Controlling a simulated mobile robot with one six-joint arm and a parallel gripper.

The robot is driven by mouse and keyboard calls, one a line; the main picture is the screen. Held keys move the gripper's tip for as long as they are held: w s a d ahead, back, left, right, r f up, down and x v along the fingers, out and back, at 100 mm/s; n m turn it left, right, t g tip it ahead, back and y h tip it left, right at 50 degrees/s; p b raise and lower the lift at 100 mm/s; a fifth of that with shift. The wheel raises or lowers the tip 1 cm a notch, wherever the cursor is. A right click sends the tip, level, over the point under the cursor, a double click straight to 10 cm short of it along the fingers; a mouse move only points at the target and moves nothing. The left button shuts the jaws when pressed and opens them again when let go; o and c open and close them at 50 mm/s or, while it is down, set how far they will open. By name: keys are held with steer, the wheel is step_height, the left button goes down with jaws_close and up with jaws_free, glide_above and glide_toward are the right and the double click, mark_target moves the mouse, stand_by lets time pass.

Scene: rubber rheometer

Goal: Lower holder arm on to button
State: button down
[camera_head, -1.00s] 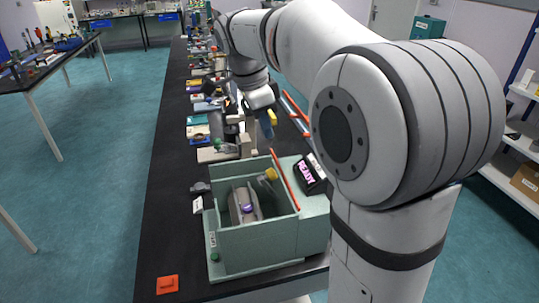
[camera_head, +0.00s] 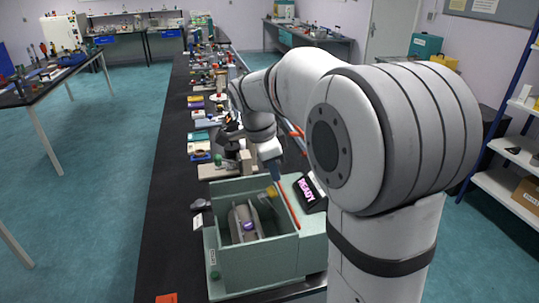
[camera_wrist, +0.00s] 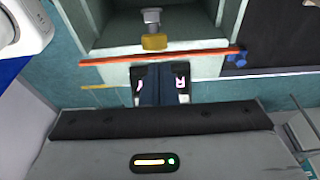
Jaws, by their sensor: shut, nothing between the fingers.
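The green rheometer box (camera_head: 258,258) stands open-topped on the black bench. Inside it is a grey rounded body with a small purple button (camera_head: 249,226) on it. A yellow-tipped holder arm (camera_head: 270,192) stands raised at the box's far right inner side. In the wrist view its yellow end (camera_wrist: 154,42) hangs on a grey stem. My gripper (camera_head: 275,172) is above the box's far right edge, apart from the yellow end as far as I can tell. Its dark fingers (camera_wrist: 161,76) are shut and empty, in front of the display.
A display reading READY (camera_head: 308,187) sits right of the box. An orange-red bar (camera_head: 290,206) runs along the box's right edge and crosses the wrist view. A green knob (camera_head: 214,275) is at the box's front left. Several small items crowd the bench behind.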

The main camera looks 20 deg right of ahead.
steer(key=shift+x, duration=1.05)
steer(key=shift+f+h+b, duration=0.1)
steer(key=shift+h+b, duration=0.2)
